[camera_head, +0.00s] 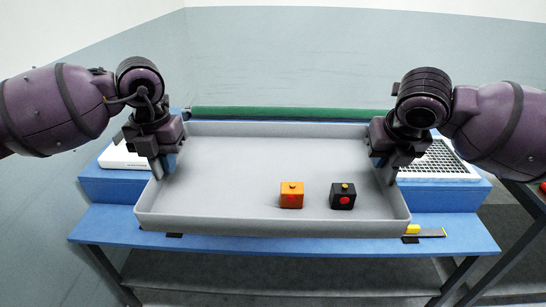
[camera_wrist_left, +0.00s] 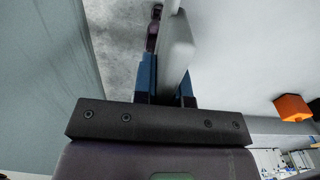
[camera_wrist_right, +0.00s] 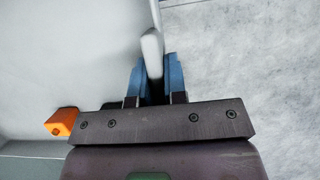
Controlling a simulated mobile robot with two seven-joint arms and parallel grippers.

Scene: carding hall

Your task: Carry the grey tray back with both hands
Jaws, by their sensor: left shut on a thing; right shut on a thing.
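The grey tray (camera_head: 230,165) is a wide shallow box above or on the blue table; I cannot tell whether it touches the top. An orange block (camera_head: 291,196) and a black block (camera_head: 342,197), each with a red dot on its front, sit inside it near the front wall. My left gripper (camera_head: 166,165) is shut on the tray's left wall; the wall shows between its blue fingers in the left wrist view (camera_wrist_left: 168,85). My right gripper (camera_head: 386,165) is shut on the right wall, also seen between the fingers in the right wrist view (camera_wrist_right: 154,75).
The blue table (camera_head: 280,245) has a raised rear part. A white perforated tray (camera_head: 440,163) stands at the right and a white item (camera_head: 120,157) at the left. A green roller (camera_head: 290,114) runs behind. A yellow-and-black item (camera_head: 425,232) lies at the front right.

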